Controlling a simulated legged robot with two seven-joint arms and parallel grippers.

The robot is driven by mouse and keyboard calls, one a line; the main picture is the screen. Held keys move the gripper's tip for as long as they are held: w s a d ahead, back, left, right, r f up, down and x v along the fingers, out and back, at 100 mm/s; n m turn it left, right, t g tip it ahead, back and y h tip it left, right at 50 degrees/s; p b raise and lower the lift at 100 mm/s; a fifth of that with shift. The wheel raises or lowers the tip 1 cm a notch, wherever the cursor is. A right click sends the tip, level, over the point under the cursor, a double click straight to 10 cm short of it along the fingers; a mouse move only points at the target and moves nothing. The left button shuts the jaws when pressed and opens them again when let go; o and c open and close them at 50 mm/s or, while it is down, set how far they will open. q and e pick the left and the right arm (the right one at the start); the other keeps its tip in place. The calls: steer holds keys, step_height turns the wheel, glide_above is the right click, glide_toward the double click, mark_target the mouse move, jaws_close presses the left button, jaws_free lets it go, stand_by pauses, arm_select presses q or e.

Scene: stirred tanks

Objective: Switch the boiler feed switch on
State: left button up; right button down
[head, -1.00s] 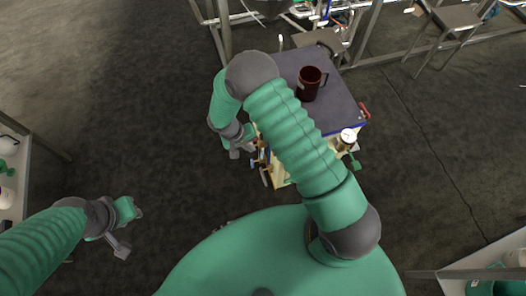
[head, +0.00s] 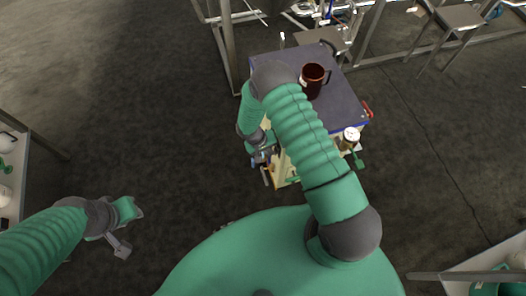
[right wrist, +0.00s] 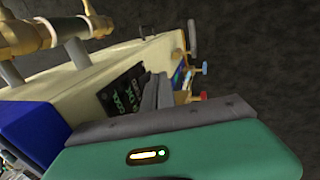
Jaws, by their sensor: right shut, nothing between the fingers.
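A cart-like unit with a dark top (head: 340,108) stands ahead of me, with cream sides and several fittings. In the right wrist view its cream body (right wrist: 95,72) carries a dark panel with green lettering (right wrist: 122,93). Coloured knobs (right wrist: 203,68) and a metal lever (right wrist: 192,36) stick out beyond it. I cannot tell which part is the boiler feed switch. My right gripper (head: 263,160) is shut and empty at the unit's left front side. Its grey fingers (right wrist: 157,95) are close to the panel; contact is unclear. My left gripper (head: 122,247) hangs away from the unit at lower left.
A dark red mug (head: 312,80) stands on the unit's top. A round white gauge (head: 351,134) and a green handle (head: 359,158) are on its right side. Metal frames and a chair (head: 455,20) stand behind. The floor left of the unit is clear.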

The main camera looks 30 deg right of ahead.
steer(key=shift+s+d+r, duration=0.1)
steer(key=shift+d+r, duration=0.15)
steer(key=shift+r, duration=0.5)
stand_by(0.4)
steer(key=shift+a, duration=0.1)
